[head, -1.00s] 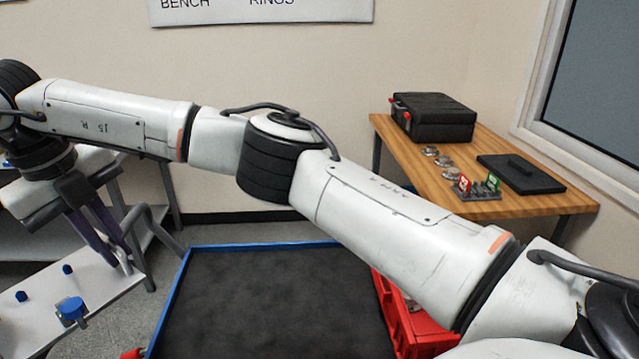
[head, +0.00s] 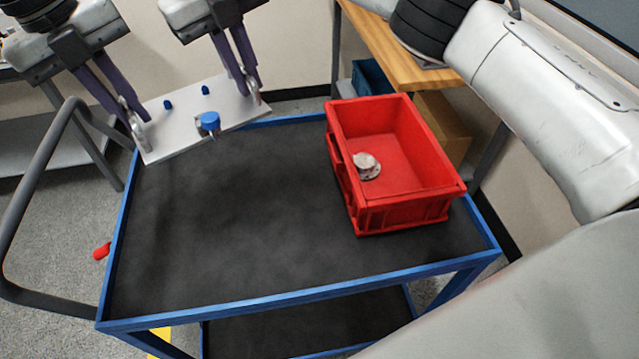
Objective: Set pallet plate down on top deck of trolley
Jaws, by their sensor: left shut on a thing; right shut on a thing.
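The pallet plate (head: 178,130) is a flat light-grey plate with blue knobs on its upper face. It lies over the far left part of the trolley's black top deck (head: 230,225), across the blue far rim. I cannot tell whether it touches the deck or hangs above it. My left gripper (head: 136,118) is shut on the plate's left end. My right gripper (head: 251,88) is shut on its right end. The trolley (head: 290,297) has a blue frame and a lower shelf.
A red bin (head: 400,205) with a small metal round part (head: 367,166) inside stands on the deck's right side. The front and middle of the deck are clear. A dark push handle (head: 30,195) rises at the left. A wooden table (head: 385,45) stands behind at the right.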

